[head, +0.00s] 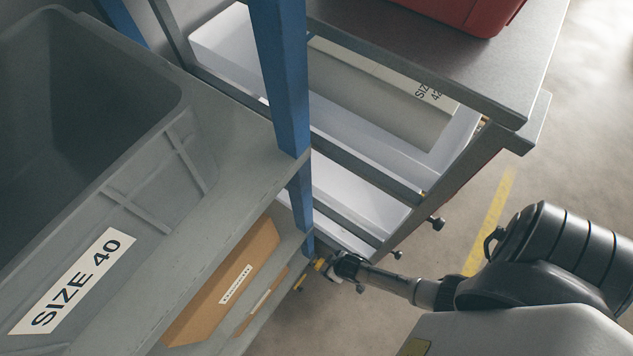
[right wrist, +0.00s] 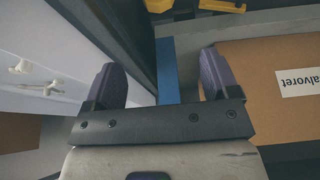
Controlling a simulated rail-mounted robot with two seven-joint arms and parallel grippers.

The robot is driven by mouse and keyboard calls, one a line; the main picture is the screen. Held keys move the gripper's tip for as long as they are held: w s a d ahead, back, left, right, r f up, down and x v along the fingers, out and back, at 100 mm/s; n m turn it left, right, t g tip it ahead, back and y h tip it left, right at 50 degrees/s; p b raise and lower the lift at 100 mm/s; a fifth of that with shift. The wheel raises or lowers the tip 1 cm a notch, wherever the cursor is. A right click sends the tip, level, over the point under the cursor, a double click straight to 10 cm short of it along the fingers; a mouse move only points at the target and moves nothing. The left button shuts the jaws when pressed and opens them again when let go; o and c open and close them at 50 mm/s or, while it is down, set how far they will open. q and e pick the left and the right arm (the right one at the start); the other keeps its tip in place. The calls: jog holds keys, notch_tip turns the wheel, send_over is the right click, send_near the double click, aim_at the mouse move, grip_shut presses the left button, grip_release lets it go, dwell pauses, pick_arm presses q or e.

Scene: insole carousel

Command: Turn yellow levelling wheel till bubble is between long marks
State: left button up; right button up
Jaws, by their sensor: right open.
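A small yellow part (head: 320,264), possibly the levelling wheel, shows low by the foot of the blue post in the head view. My right gripper (head: 345,268) is right beside it; I cannot tell whether they touch. In the right wrist view my right gripper (right wrist: 162,62) is open, with its two purple fingers apart and nothing between them but part of the blue post. Yellow parts (right wrist: 226,6) show at the top edge there, beyond the fingertips and cut off by the frame. No bubble or marks can be made out. My left gripper is not in view.
The blue post (head: 281,75) stands between the grey shelf (head: 215,200) with a SIZE 40 bin (head: 150,190) and a rack with white trays (head: 225,40). A cardboard box (right wrist: 265,90) is close to the right finger. A red case (head: 465,12) sits on the rack top.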

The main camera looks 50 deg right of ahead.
aim_at(321, 264)
jog(key=b+x, duration=0.3)
jog(key=x, duration=0.2)
jog(key=b+x, duration=0.4)
jog(key=s+b+x, duration=0.1)
jog(key=b+x, duration=0.2)
jog(key=x, duration=0.2)
jog(key=shift+w+f+b, duration=0.15)
jog(key=shift+f+b, duration=0.2)
jog(key=shift+f, duration=0.15)
pick_arm(q)
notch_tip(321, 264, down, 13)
jog(key=b, duration=0.1)
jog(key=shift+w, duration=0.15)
pick_arm(e)
jog(key=shift+x, duration=0.8)
jog(key=shift+w, duration=0.1)
jog(key=c, duration=0.9)
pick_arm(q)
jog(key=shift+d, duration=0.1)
